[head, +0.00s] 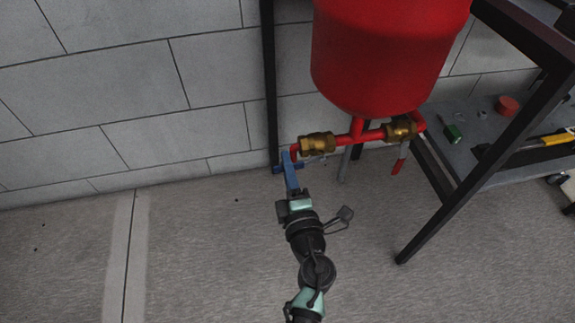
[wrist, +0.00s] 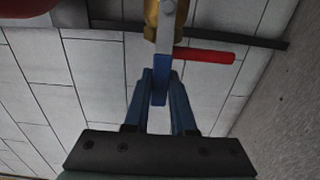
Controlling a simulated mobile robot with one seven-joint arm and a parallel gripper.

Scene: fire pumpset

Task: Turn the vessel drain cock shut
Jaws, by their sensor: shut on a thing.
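A brass cock (head: 317,144) sits at the left end of the red pipe under the red vessel (head: 385,55). No label shows that it is the drain cock. In the wrist view its brass body (wrist: 151,20) is at the top, with a grey metal lever (wrist: 168,18) ending in a blue grip (wrist: 160,85). My gripper (head: 289,160) reaches up to this cock from below. In the wrist view its two blue fingers (wrist: 160,78) are shut on the blue grip, one on each side. The fingers hide part of the lever in the head view.
A second brass cock (head: 400,131) with a hanging red handle (head: 398,167) is to the right. A dark frame leg (head: 440,215) slants down beside it. A grey shelf (head: 470,150) holds small parts. A tiled wall stands behind; the floor at left is clear.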

